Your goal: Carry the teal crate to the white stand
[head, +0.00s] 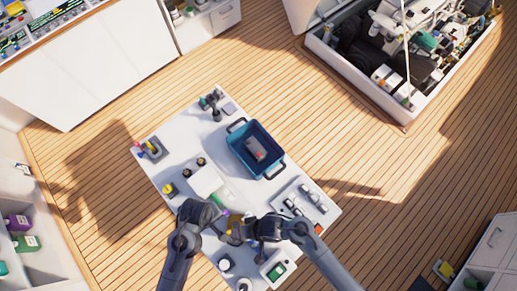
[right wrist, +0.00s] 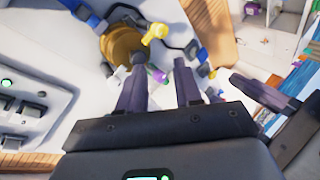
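The teal crate (head: 239,147) stands on the white table, right of its middle, in the head view. It has dark handles at two opposite ends and holds a grey item with a red spot. A low white block (head: 205,181), possibly the white stand, sits left of the crate with a bare top. My left gripper (head: 236,230) and right gripper (head: 256,240) are close together over the table's near part, apart from the crate. In the right wrist view, my right gripper's fingers (right wrist: 162,85) are spread with nothing between them. The left fingers are too small to judge.
The white table (head: 185,125) also carries a panel with switches (head: 300,202), small dark cups (head: 194,162), a tool holder (head: 153,148) and a dark clamp-like device (head: 213,103). An open engine hatch (head: 400,50) lies at upper right. Wooden deck (head: 270,75) around the table is clear.

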